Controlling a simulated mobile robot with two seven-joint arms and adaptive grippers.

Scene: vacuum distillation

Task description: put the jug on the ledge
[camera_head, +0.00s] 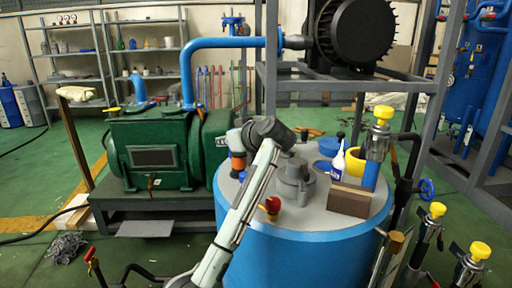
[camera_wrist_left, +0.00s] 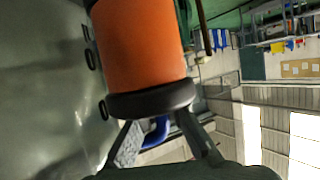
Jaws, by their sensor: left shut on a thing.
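The jug appears to be the orange cylinder (camera_head: 238,161) with a dark top, at the left edge of the blue tank's grey lid. In the left wrist view the orange body (camera_wrist_left: 140,45) fills the upper middle, with a thick black rim facing my gripper. My left gripper (camera_head: 236,142) reaches over the tank and is shut on the jug at its dark end; it also shows in the left wrist view (camera_wrist_left: 165,140). I cannot tell whether the jug touches the lid. I cannot tell which surface is the ledge. My right gripper is not in view.
On the tank lid (camera_head: 318,214) stand a grey fitting (camera_head: 294,184), a red-knobbed valve (camera_head: 272,206), a white-and-blue bottle (camera_head: 338,163), and a brown block (camera_head: 349,200). The green pump (camera_head: 155,150) stands left. A grey frame (camera_head: 345,84) carries a black motor (camera_head: 354,30) behind.

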